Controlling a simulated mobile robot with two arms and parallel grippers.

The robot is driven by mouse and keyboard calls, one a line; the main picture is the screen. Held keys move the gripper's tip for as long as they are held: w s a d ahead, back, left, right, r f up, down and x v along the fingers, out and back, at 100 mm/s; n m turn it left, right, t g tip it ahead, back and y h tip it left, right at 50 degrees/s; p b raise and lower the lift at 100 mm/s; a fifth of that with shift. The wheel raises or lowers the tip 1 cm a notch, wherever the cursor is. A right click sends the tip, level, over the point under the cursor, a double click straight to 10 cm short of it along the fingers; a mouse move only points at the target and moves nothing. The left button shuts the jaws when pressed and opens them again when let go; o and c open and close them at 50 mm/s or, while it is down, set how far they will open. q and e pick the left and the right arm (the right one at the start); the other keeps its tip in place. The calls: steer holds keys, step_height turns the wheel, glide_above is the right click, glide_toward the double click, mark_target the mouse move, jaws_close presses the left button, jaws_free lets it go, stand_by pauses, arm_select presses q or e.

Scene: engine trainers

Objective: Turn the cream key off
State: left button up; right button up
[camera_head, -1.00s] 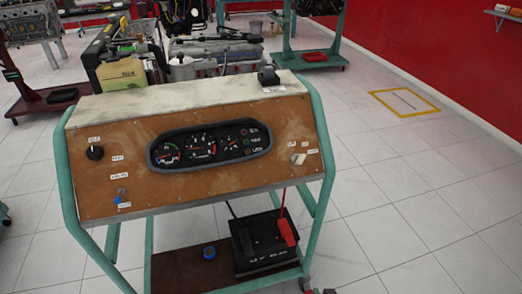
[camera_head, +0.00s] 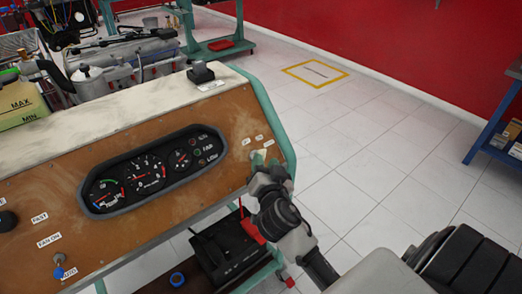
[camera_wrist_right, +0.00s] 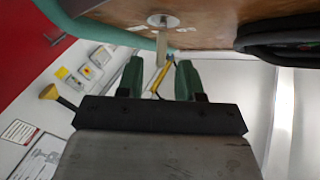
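The cream key (camera_wrist_right: 161,46) shows in the right wrist view, a pale flat tab below a round cream disc (camera_wrist_right: 163,19) on the brown panel (camera_head: 150,205). My right gripper (camera_wrist_right: 158,75) has its two green fingers apart, with the key's end in line with the gap between them. I see no finger clearly touching the key. In the head view my right gripper (camera_head: 264,163) is at the right end of the panel and largely covers the key. My left gripper is not in view.
The gauge cluster (camera_head: 148,172) sits left of my right gripper. A blue key (camera_head: 59,271) is at the panel's lower left. The green frame (camera_head: 268,115) runs close along the panel's right edge. A black battery (camera_head: 225,250) with a red clamp stands below.

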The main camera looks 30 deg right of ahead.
steer(key=shift+x, duration=2)
jaws_close()
